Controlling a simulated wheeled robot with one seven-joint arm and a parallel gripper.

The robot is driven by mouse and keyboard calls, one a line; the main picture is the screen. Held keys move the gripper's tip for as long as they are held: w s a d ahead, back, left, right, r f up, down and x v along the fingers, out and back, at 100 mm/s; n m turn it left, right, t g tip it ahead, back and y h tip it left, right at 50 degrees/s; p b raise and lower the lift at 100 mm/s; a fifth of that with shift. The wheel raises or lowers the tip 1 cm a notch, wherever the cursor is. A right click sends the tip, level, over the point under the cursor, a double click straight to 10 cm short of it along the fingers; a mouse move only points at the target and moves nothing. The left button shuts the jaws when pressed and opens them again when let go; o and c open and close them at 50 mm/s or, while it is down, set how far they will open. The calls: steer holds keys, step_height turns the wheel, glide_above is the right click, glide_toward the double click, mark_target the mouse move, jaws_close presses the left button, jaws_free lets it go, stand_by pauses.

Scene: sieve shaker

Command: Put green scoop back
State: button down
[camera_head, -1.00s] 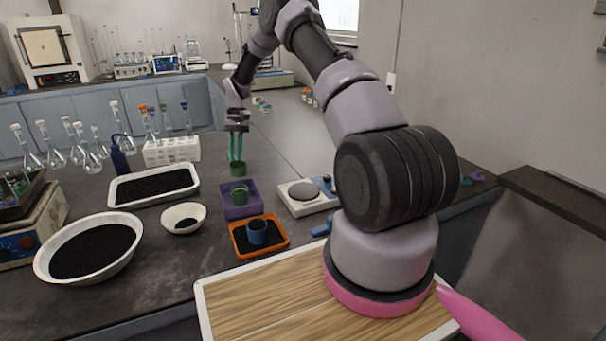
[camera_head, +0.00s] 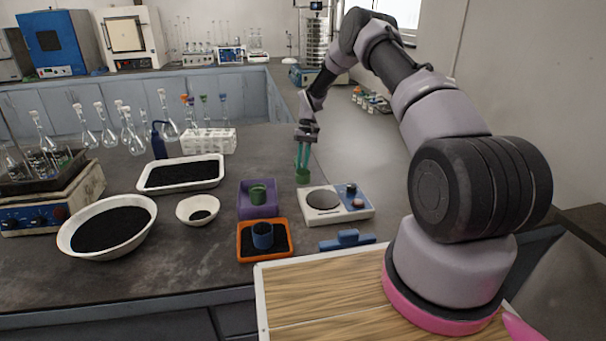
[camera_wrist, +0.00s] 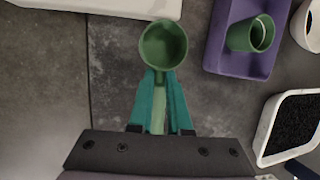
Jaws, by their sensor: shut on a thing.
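My gripper (camera_head: 303,155) has teal fingers and is shut on the handle of a green scoop (camera_head: 302,176). The scoop hangs below the fingers, just right of the purple tray and behind the scale. In the wrist view, my gripper (camera_wrist: 160,92) points at the scoop's round cup (camera_wrist: 163,46), which looks empty. The purple tray (camera_head: 245,211) holds a green cup (camera_head: 258,194). In the wrist view, the purple tray (camera_wrist: 216,60) and green cup (camera_wrist: 250,34) lie to the right of the held scoop, apart from it.
An orange tray (camera_head: 243,256) with a blue cup (camera_head: 263,236) sits in front of the purple tray. A white scale (camera_head: 350,213) is to its right. A blue object (camera_head: 347,239) lies near the board. A white bowl (camera_head: 184,212) and black-filled white tray (camera_head: 140,182) are left.

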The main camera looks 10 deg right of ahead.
mark_target(302, 172)
steer(key=shift+a+f, duration=0.1)
steer(key=shift+f, duration=1.7)
steer(key=c, duration=0.9)
jaws_free()
steer(key=shift+f, duration=0.15)
steer(key=shift+o, duration=0.2)
